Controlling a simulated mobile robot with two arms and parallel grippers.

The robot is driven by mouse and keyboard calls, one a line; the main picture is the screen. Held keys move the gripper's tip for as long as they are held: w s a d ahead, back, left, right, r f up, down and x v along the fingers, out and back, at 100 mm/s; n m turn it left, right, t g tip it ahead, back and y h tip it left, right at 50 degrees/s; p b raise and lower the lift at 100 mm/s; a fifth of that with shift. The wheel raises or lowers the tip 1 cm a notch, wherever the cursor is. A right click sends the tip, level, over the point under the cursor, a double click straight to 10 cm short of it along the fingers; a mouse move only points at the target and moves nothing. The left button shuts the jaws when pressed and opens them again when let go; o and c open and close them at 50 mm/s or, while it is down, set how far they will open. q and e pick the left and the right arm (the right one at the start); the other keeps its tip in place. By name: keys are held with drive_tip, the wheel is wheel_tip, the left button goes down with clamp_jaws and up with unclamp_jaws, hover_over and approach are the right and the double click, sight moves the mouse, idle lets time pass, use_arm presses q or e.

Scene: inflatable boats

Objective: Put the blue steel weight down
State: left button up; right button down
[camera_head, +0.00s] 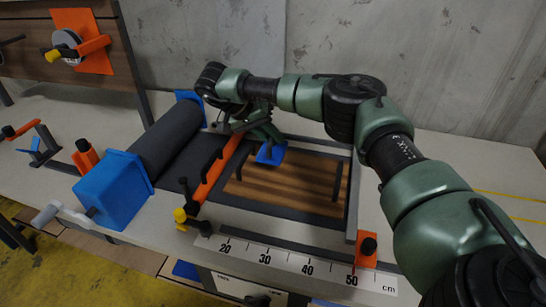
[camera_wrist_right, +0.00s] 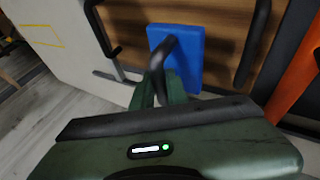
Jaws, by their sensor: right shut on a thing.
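The blue steel weight (camera_head: 271,154) is a small blue block at the far side of the wooden board (camera_head: 300,190) in the head view. My right gripper (camera_head: 262,134) is over it, shut on its black handle. In the right wrist view the blue weight (camera_wrist_right: 190,62) lies flat-side toward the board, with the dark handle between the fingers of my right gripper (camera_wrist_right: 158,88). I cannot tell whether the weight touches the board or hangs just above it. My left gripper is not in view.
An orange bar (camera_head: 217,172) with black handles lies left of the weight. A black roller (camera_head: 167,142) between blue end blocks stands further left. A centimetre ruler (camera_head: 300,264) runs along the front edge. Black handles stand on the board; its near middle is bare.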

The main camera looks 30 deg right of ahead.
sight(265, 151)
drive_tip(key=shift+w+f, duration=0.1)
drive_tip(key=shift+f, duration=3.4)
drive_tip(key=c, duration=1.5)
unclamp_jaws()
drive_tip(key=shift+f, duration=0.1)
drive_tip(key=shift+o, duration=0.5)
drive_tip(key=shift+a+r, duration=0.35)
drive_tip(key=shift+r, duration=0.1)
drive_tip(key=b+v, duration=0.1)
drive_tip(key=v, duration=1)
